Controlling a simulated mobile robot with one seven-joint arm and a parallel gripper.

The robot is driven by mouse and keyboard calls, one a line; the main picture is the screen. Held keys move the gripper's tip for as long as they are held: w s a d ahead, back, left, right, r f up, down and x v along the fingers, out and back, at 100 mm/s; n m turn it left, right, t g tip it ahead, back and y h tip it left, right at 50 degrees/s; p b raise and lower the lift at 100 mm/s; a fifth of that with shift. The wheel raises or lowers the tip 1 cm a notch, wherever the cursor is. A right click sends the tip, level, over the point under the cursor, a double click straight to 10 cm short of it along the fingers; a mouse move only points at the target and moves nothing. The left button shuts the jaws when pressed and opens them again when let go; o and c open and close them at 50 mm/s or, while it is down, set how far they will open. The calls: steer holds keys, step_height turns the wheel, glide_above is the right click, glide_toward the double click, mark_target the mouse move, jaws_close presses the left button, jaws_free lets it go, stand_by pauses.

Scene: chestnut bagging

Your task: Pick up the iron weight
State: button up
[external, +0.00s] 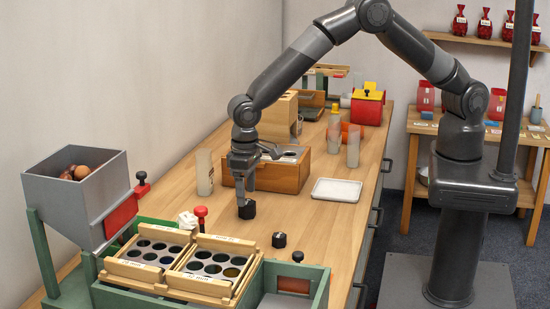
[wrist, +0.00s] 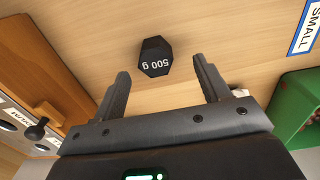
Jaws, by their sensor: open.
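In the wrist view a black hexagonal weight marked 500 g (wrist: 156,56) lies on the wood. It is beyond and between the fingertips of my gripper (wrist: 163,80), apart from both. The fingers are spread with nothing between them.
A wooden box (external: 285,180) stands behind my gripper, with a white tray (external: 336,190) to its right. A green frame (external: 322,284) with wooden hole trays (external: 211,242) is in front. A grey hopper (external: 60,200) stands left. Bench right of the weights is clear.

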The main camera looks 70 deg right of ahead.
mark_target(247, 202)
steer(key=f, duration=0.4)
steer(key=shift+d+f, duration=0.3)
steer(key=shift+f, duration=0.1)
steer(key=c, duration=1.4)
steer(key=shift+r, duration=0.1)
steer(key=shift+c, duration=0.2)
